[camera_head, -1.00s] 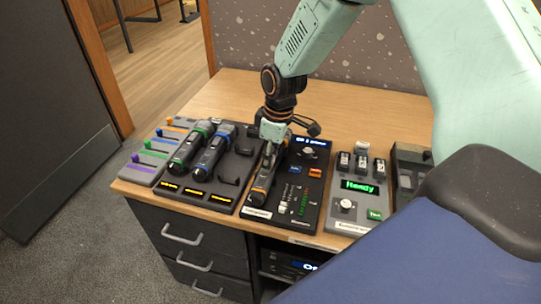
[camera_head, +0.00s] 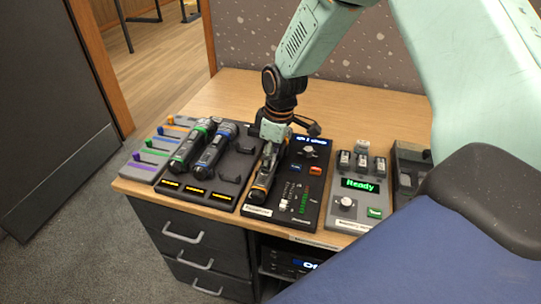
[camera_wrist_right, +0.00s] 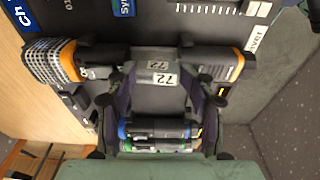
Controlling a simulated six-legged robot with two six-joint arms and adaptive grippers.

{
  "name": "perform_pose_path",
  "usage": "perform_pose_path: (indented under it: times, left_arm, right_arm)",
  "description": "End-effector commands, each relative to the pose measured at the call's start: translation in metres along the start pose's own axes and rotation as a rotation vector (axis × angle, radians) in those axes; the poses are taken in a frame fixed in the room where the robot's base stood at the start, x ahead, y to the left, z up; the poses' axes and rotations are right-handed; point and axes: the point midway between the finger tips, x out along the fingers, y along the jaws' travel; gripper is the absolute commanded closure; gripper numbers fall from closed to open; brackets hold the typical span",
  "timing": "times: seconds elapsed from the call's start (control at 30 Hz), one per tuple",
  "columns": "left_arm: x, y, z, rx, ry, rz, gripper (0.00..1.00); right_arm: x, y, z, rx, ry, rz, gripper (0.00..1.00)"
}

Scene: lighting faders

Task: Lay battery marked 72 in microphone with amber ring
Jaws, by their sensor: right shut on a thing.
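My right gripper (camera_head: 268,152) points down over the microphone with the amber ring (camera_head: 262,188), which lies on a dark panel. In the right wrist view this microphone (camera_wrist_right: 45,62) lies crosswise, with its mesh head and amber ring at the left. The right gripper (camera_wrist_right: 163,95) is shut on the battery marked 72 (camera_wrist_right: 165,81), a grey block with white labels. The battery is at the microphone's middle, between its two ends. I cannot tell how deep it sits. My left gripper is not in view.
Two microphones, green-ringed (camera_head: 188,148) and blue-ringed (camera_head: 213,150), lie on the rack to the left. A fader panel (camera_head: 150,160) stands beyond them. A charger (camera_head: 347,205) reading "Ready" holds several batteries at the right. The wooden desk (camera_head: 240,92) is clear behind.

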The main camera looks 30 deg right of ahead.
Motion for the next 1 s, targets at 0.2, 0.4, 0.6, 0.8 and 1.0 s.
perform_pose_path:
  times: [0.2, 0.4, 0.6, 0.8, 1.0]
  left_arm:
    - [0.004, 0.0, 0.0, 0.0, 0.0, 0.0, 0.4]
    - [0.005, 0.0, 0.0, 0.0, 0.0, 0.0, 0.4]
    - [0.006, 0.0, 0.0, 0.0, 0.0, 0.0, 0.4]
    - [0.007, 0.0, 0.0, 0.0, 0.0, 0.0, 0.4]
    - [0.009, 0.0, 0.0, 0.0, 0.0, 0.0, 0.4]
  right_arm:
    - [0.015, -0.004, 0.008, -0.003, -0.013, -0.011, 0.99]
    - [0.017, -0.003, 0.008, -0.004, -0.013, -0.011, 1.0]
    - [0.019, -0.002, 0.008, -0.004, -0.012, -0.01, 1.0]
    - [0.022, -0.001, 0.008, -0.004, -0.011, -0.009, 0.97]
    - [0.024, -0.001, 0.009, -0.004, -0.011, -0.009, 0.89]
